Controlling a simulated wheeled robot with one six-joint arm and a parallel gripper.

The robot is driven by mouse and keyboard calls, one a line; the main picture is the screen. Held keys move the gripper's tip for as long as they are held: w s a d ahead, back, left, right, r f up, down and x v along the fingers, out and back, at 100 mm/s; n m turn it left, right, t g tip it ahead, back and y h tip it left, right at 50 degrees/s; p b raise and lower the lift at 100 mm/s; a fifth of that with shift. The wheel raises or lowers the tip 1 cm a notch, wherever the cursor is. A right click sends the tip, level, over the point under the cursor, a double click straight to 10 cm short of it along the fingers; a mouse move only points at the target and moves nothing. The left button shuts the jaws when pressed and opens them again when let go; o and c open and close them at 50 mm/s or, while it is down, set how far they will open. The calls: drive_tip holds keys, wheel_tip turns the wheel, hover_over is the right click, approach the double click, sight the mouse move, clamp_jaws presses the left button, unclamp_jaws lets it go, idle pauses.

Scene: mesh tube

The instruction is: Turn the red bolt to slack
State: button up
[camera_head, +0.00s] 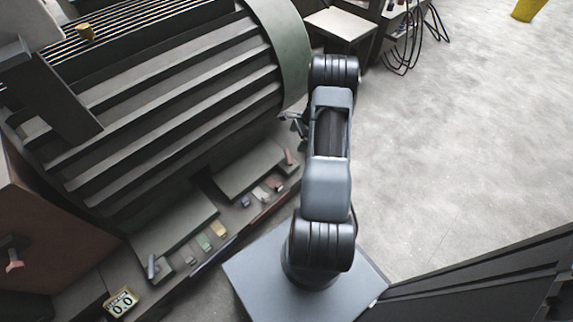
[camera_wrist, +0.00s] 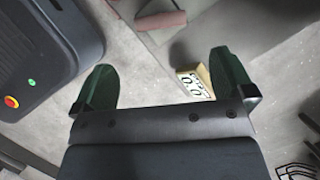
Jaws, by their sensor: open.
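A small reddish bolt-like piece (camera_head: 288,157) stands at the right end of the ledge under the large ribbed drum. Another reddish piece (camera_head: 14,262) sits on the brown panel at the far left. I cannot tell which is the red bolt. In the head view my gripper (camera_head: 295,122) is mostly hidden by my arm, near the drum's right end and above the ledge.
The ribbed drum (camera_head: 170,90) fills the left. Several small coloured blocks (camera_head: 218,229) line the ledge below it. A red button (camera_wrist: 11,102) is at left there.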

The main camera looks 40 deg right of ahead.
sight(288, 156)
drive_tip(key=b+x, duration=0.4)
drive_tip(key=x, duration=1)
drive_tip(key=shift+d+f+b, duration=0.1)
drive_tip(key=shift+f+b, duration=0.15)
drive_tip(key=shift+b, duration=0.15)
drive_tip(key=c, duration=0.7)
drive_tip(key=shift+c, duration=0.2)
